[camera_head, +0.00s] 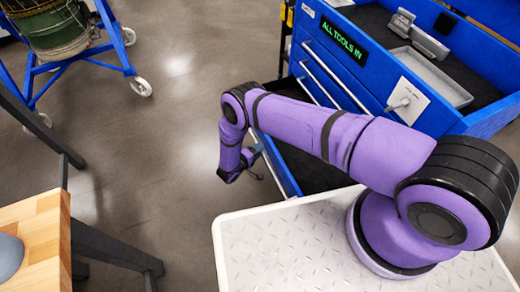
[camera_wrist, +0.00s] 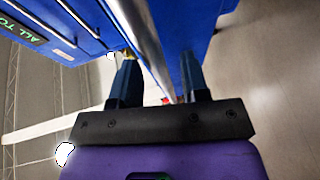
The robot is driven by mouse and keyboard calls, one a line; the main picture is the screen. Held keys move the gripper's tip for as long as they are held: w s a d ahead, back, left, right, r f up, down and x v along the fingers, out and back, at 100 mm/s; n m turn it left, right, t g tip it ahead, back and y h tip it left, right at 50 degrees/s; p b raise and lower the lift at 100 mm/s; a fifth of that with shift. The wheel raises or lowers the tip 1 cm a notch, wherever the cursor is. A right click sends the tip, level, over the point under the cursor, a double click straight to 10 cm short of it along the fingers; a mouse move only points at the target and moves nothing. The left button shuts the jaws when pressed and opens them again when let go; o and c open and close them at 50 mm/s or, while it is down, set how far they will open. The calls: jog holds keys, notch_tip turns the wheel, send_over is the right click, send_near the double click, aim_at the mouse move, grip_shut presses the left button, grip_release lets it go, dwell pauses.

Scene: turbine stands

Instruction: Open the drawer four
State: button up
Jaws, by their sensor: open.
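The blue tool cabinet (camera_head: 357,62) stands at the upper right in the head view, with silver bar handles on its drawers. A low drawer (camera_head: 305,168) is pulled out, showing its dark inside behind my arm. No number is legible, so I cannot tell for certain that it is drawer four. My gripper (camera_head: 257,162) is open at this drawer's front edge. In the wrist view, my gripper (camera_wrist: 158,70) has its two fingers on either side of a silver handle bar (camera_wrist: 146,45). I cannot tell whether they touch it. My arm hides part of the drawer.
A grey tray (camera_head: 432,78) and a metal part (camera_head: 418,37) lie on the cabinet top. A wooden table (camera_head: 40,235) is at lower left, and a blue wheeled stand (camera_head: 75,58) is at upper left. The floor (camera_head: 165,150) between them is clear.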

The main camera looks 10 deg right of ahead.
jog(key=v, duration=0.9)
jog(key=shift+a, duration=0.1)
